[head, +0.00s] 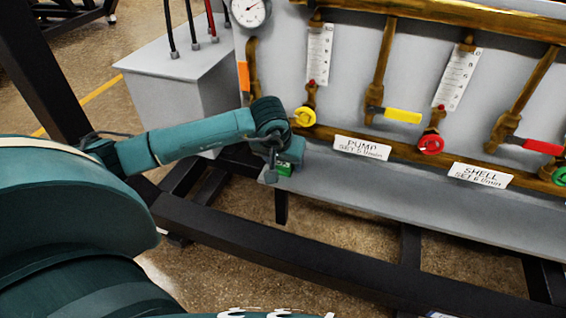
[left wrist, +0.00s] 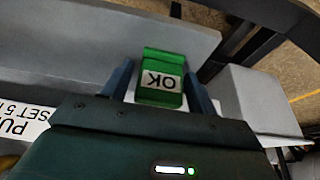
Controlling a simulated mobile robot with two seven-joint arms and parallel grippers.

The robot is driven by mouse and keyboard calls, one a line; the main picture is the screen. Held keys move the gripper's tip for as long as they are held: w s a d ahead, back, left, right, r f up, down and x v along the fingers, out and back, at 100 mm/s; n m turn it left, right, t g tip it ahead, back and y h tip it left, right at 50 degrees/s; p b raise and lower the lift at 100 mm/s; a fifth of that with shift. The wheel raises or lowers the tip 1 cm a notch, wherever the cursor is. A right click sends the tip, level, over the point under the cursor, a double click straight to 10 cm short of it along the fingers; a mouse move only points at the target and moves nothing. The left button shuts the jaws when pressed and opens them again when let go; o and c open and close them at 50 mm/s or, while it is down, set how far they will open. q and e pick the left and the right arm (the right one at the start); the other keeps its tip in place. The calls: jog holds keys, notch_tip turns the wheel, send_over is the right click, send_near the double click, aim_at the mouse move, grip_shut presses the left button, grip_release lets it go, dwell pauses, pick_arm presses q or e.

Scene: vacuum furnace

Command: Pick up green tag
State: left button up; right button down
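The green tag (head: 286,169) sits on the left end of the grey ledge in the head view, partly hidden by my left gripper. In the left wrist view the green tag (left wrist: 162,62) shows a white label reading "OK", upside down. My left gripper (head: 277,172) is at the tag. In the left wrist view the fingers of my left gripper (left wrist: 160,82) are apart, one on each side of the tag, with a gap at the left finger. Contact at the right finger cannot be told. My right gripper is not in view.
The grey ledge (head: 400,195) runs right below a panel with brass pipes, a yellow-handled valve (head: 402,115) and a red-handled valve (head: 543,147). Signs for PUMP (head: 361,147) and SHELL (head: 480,175) hang there. A grey box (head: 180,85) stands behind my left arm. A dark frame (head: 300,255) runs below.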

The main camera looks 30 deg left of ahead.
pick_arm(q)
jog(key=c, duration=0.8)
